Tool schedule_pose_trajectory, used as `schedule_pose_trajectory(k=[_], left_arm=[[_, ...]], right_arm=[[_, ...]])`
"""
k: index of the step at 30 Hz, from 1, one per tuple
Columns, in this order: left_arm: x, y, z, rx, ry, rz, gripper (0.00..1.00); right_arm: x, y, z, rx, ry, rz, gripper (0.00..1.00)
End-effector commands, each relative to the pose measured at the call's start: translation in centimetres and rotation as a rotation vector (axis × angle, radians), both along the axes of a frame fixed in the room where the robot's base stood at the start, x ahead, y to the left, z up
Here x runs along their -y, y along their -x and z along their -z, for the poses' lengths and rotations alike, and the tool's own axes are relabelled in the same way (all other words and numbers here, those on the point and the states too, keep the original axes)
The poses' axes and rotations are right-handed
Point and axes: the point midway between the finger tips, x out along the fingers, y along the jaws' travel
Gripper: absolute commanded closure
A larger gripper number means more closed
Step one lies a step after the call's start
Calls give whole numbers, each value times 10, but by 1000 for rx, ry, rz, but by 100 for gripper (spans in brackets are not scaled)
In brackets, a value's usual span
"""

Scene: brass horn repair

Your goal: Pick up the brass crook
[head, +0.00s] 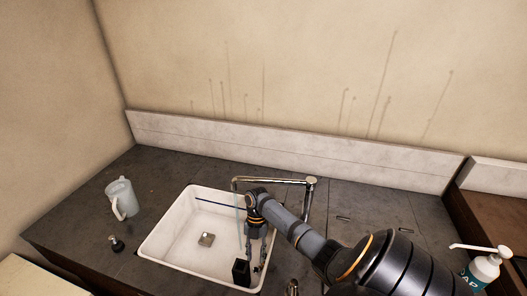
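I cannot make out a brass crook for certain in the head view. A small curved metal piece (291,287) shows at the bottom edge, right of the sink; it is cut off, and I cannot tell if it is the crook. My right gripper (251,268) points down over the right side of the white sink (165,238), near its front rim. Its fingertips are dark and small here, and I cannot tell whether they are open or hold anything. My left gripper is not in view.
A chrome tap (309,190) stands behind my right arm, its spout reaching left over the sink. A translucent jug (122,197) and a small dark object (116,243) are on the counter at left. A soap bottle (481,271) is at right. The back counter is mostly clear.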

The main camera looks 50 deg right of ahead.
Motion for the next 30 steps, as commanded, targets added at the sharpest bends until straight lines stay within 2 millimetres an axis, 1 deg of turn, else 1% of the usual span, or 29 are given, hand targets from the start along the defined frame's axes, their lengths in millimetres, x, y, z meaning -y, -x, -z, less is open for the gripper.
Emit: schedule_pose_trajectory(k=[5,9,12,13,16,20,21,27,28,30], left_arm=[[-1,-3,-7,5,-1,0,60],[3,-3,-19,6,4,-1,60],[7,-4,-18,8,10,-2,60],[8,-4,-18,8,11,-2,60],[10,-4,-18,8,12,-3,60],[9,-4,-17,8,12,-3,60],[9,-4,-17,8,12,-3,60],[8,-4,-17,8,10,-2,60],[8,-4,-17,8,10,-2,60],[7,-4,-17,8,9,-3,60]], right_arm=[[-3,3,8,-1,0,2,69],[-11,11,28,-4,-2,2,69],[-14,14,44,-1,0,2,69],[-15,15,47,0,0,1,69],[-16,16,51,1,1,-1,69],[-16,15,52,1,1,-1,69],[-16,15,52,1,1,-1,71],[-16,15,51,1,2,0,98],[-16,15,51,1,2,0,100],[-16,15,51,1,2,0,100]])
